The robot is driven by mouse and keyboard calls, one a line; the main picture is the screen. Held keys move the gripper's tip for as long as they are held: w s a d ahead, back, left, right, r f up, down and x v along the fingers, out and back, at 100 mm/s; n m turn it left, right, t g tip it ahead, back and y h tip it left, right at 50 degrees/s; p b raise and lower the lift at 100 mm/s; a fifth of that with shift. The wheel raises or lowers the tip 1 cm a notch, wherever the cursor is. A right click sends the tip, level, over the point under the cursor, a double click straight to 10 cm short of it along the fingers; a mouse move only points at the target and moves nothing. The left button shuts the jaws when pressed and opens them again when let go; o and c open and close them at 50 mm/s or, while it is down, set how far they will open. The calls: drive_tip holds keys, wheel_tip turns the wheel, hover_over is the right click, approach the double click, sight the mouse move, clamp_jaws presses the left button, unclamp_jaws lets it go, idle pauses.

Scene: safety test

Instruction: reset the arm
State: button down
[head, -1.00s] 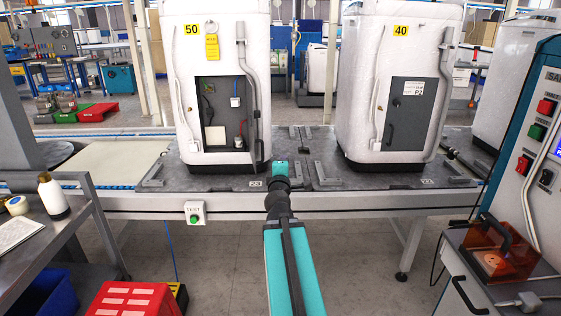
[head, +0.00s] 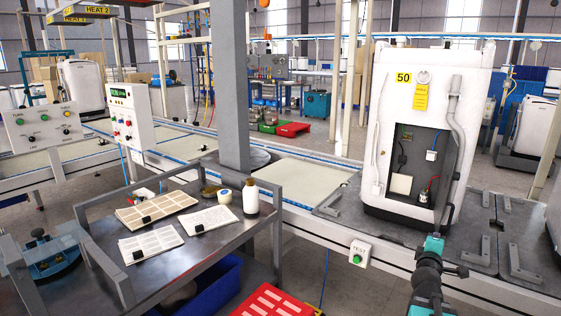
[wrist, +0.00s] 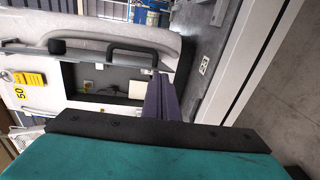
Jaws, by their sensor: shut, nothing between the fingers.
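My arm (head: 428,290) reaches up from the lower right of the head view, its teal-tipped end (head: 434,243) in front of the white machine numbered 50 (head: 455,90). In the wrist view my gripper (wrist: 160,97) shows as dark purplish fingers, shut with nothing between them, beyond a black bar and a teal housing. The machine lies sideways in that view, its open panel (wrist: 85,80) behind and left of the fingers. The fingertips look close to the machine's lower edge, but I cannot tell whether they touch it.
The machine stands on a grey conveyor plate (head: 335,208) with metal brackets. A green TEST button box (head: 360,252) hangs on its front edge. A red crate (head: 272,301) lies below, and a grey column (head: 229,90) rises behind.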

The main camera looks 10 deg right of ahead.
drive_tip(key=w+a+f+g+y+p, duration=0.1)
drive_tip(key=w+a+f+y+p, duration=0.1)
drive_tip(key=a+f, duration=0.45)
drive_tip(key=w+a+f+y+p, duration=0.1)
drive_tip(key=a+f+y+p, duration=0.15)
drive_tip(key=a+f, duration=0.4)
drive_tip(key=s+a+f+m+g+y+p, duration=0.1)
drive_tip(key=s+a+f+g+p, duration=0.2)
drive_tip(key=a+f, duration=0.4)
drive_tip(key=s+a+f+m+g+y+p, duration=0.1)
drive_tip(key=s+a+f+p, duration=0.1)
drive_tip(key=s+a+f, duration=0.5)
drive_tip(key=s+a+f+m+g+y+p, duration=0.3)
drive_tip(key=s+a+f+g, duration=0.45)
drive_tip(key=s+f, duration=0.6)
drive_tip(key=s+a+m+g+y, duration=0.1)
drive_tip(key=s+a, duration=0.3)
drive_tip(key=s, duration=0.4)
drive_tip(key=s+a+m+g+p, duration=0.1)
drive_tip(key=s+a+m+g, duration=0.3)
drive_tip(key=s, duration=0.5)
drive_tip(key=shift+s+a+r+y, duration=0.15)
drive_tip(key=shift+s+a+y, duration=0.1)
drive_tip(key=shift+a+y, duration=0.15)
